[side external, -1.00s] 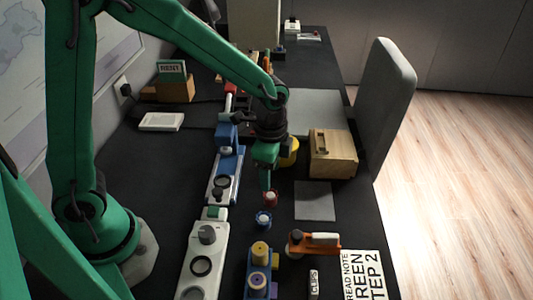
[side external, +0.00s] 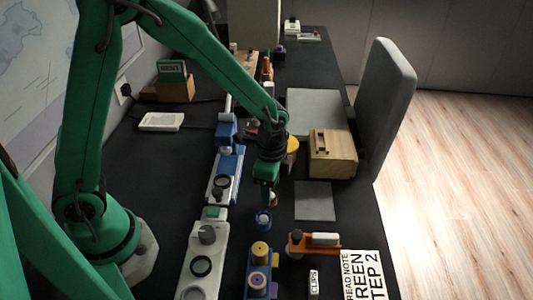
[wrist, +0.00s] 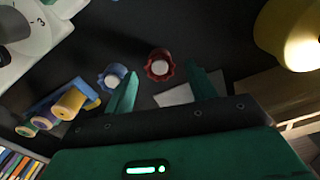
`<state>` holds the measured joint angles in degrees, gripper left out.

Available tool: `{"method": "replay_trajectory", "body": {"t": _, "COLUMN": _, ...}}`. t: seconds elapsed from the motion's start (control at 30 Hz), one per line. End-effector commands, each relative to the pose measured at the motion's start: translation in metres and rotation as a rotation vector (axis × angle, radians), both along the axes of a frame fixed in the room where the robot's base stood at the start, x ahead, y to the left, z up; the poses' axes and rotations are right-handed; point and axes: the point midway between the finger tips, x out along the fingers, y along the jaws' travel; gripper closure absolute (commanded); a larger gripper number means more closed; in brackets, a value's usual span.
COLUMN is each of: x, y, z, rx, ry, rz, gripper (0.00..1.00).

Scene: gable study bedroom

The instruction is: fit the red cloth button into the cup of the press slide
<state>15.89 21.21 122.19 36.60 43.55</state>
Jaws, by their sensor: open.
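The red cloth button (wrist: 160,65), scalloped with a white centre, lies on the dark desk. My gripper (wrist: 163,82) is open, its green fingertips on either side of the button's line and apart from it in the wrist view. In the side view my gripper (side external: 267,196) hangs low over the button and hides most of it; a bit of red (side external: 274,200) shows. A blue-and-white press unit (side external: 236,165) with a dark ring stands left of the gripper. A white unit (side external: 197,285) with a dark ring stands nearer. I cannot tell which holds the slide's cup.
A similar blue button (wrist: 112,76) lies close to the red one. A blue rack with yellow and purple spools (side external: 260,270), an orange stand (side external: 318,248), a wooden box (side external: 333,155) and a grey sheet (side external: 315,201) are nearby. Bare desk lies left of the press units.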

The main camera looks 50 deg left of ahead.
Motion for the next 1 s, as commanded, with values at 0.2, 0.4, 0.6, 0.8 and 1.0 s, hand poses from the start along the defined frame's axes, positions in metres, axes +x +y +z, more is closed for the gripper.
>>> {"method": "replay_trajectory", "body": {"t": 0.2, "x": 0.000, "y": 0.000, "z": -0.021, "rx": 0.000, "ry": 0.001, "rz": 0.000, "gripper": 0.44}}
{"method": "replay_trajectory", "body": {"t": 0.4, "x": 0.000, "y": 0.000, "z": -0.026, "rx": 0.000, "ry": 0.000, "rz": 0.000, "gripper": 0.44}}
{"method": "replay_trajectory", "body": {"t": 0.6, "x": 0.000, "y": 0.000, "z": -0.026, "rx": 0.000, "ry": 0.000, "rz": 0.000, "gripper": 0.44}}
{"method": "replay_trajectory", "body": {"t": 0.8, "x": 0.000, "y": 0.000, "z": -0.026, "rx": 0.000, "ry": 0.000, "rz": 0.000, "gripper": 0.44}}
{"method": "replay_trajectory", "body": {"t": 1.0, "x": 0.000, "y": 0.000, "z": -0.026, "rx": 0.000, "ry": 0.000, "rz": 0.000, "gripper": 0.80}}
